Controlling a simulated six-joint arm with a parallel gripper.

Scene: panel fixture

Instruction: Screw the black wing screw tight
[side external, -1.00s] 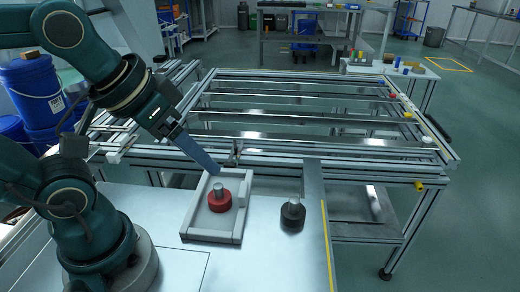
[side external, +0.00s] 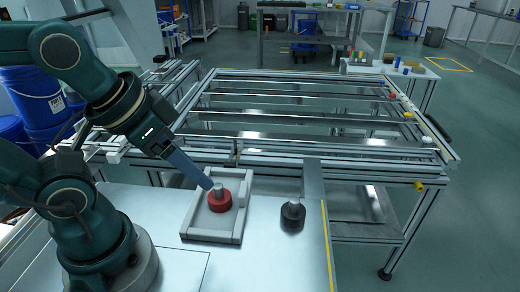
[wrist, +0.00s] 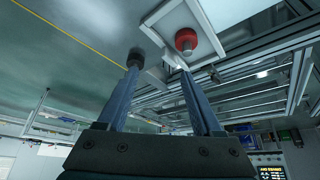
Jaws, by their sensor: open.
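The black wing screw (side external: 292,215), a round black base with a grey top, stands on the light table right of a pale tray (side external: 190,232). A red knob-like part (side external: 220,204) with a grey stub stands inside the tray. My gripper (side external: 209,185) points down over the tray, its tip at the upper left of the red part; contact cannot be told. In the wrist view my gripper (wrist: 158,69) has two separate fingers with nothing between them. The red part (wrist: 186,41) shows beyond the right fingertip, and the black wing screw (wrist: 136,58) is partly hidden behind the left one.
A metal rail frame (side external: 320,113) stands behind the table. A yellow line (side external: 327,245) marks the table's right edge. Blue containers (side external: 35,90) stand at the left. The table surface between the tray and the black screw is clear.

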